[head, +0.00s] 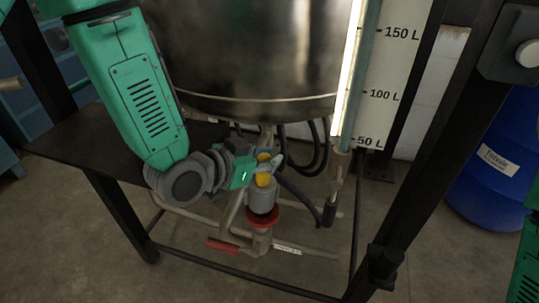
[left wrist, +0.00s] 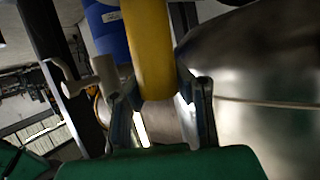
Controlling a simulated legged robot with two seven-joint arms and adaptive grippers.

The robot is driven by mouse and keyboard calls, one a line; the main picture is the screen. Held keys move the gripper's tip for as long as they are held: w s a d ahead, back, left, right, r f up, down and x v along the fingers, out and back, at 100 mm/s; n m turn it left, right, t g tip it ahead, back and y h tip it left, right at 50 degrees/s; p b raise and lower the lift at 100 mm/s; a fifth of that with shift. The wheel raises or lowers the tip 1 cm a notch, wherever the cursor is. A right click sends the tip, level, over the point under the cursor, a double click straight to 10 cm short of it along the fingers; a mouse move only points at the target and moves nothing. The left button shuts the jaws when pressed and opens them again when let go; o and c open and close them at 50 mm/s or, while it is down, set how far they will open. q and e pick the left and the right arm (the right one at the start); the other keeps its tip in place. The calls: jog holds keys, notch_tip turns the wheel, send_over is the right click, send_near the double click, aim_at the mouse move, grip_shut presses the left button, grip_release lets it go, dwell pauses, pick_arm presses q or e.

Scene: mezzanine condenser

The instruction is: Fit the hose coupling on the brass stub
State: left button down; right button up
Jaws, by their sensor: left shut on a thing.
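My left gripper (head: 266,168) is below the steel tank, its fingers shut around a yellow-banded piece (head: 263,180) that I take for the hose coupling. In the left wrist view the fingers (left wrist: 160,112) hold a pale part with the yellow cylinder (left wrist: 148,45) running on from it. Directly under the yellow part is a grey cylindrical body (head: 262,201), then a red ring (head: 263,219) above the pipework. I cannot tell whether the grey body belongs to the coupling or if they touch. The brass stub cannot be made out separately. My right gripper is out of view.
The tank (head: 250,50) hangs over the gripper. A red lever (head: 222,245) and pipes lie below, with a dark hose (head: 303,198) to the right. The dark frame (head: 405,180) and blue drum (head: 492,165) stand further right. Open floor shows in front.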

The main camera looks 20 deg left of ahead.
pick_arm(q)
jog(key=shift+f+b, duration=0.85)
jog(key=shift+f, duration=0.4)
jog(key=c, duration=1.4)
grip_release()
jog(key=shift+s+a, duration=0.1)
jog(key=v, duration=0.7)
jog(key=shift+s, duration=0.1)
